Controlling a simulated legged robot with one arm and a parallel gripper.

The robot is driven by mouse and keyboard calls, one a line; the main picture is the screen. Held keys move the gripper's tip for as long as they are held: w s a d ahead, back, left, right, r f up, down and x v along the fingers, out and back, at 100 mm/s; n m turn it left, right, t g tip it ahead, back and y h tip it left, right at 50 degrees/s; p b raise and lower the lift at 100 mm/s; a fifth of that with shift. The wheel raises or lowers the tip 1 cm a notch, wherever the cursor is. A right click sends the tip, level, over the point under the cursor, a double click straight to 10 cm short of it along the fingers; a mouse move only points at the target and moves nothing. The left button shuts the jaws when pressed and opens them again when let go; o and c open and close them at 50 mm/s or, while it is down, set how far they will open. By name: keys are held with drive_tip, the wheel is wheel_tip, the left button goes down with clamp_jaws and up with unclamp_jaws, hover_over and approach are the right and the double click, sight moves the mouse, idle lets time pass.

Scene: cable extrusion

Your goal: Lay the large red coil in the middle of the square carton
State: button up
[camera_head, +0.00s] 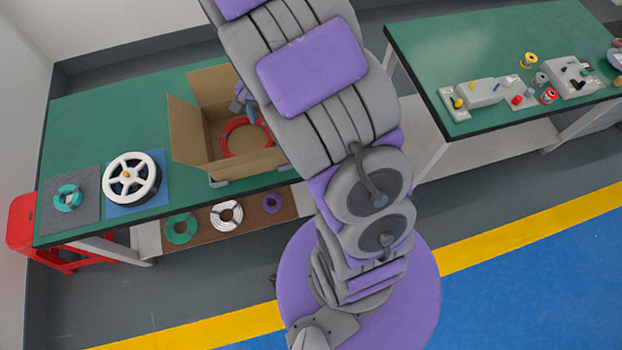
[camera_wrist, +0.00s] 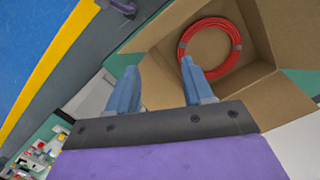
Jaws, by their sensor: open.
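The large red coil (camera_head: 233,148) lies flat inside the open square carton (camera_head: 186,134), which stands on the left green table. In the wrist view the whole red coil (camera_wrist: 236,54) shows on the carton's floor, close to one wall and corner. My gripper (camera_wrist: 160,76) is open and empty, with its two blue fingers apart. One fingertip overlaps the coil's edge in that view, and I cannot tell whether it touches. In the head view my gripper (camera_head: 247,110) is over the carton, partly hidden by my arm.
The carton's flaps stand open, including a flap (camera_head: 182,115) on the left. A white spool (camera_head: 131,179) and a small teal coil (camera_head: 67,198) lie on mats to the left. Green, white and purple coils lie on the shelf below. A second green table (camera_head: 450,50) holds devices.

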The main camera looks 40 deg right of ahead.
drive_tip(key=s+a+r+n, duration=0.2)
drive_tip(key=s+r+n, duration=0.2)
drive_tip(key=s, duration=1)
drive_tip(key=s+a+r+n, duration=0.1)
drive_tip(key=s+r+n, duration=0.4)
drive_tip(key=s+r, duration=0.5)
drive_tip(key=s, duration=0.4)
drive_tip(key=shift+a+g+h, duration=0.35)
drive_tip(key=shift+g+h, duration=0.05)
drive_tip(key=shift+w+r, duration=0.1)
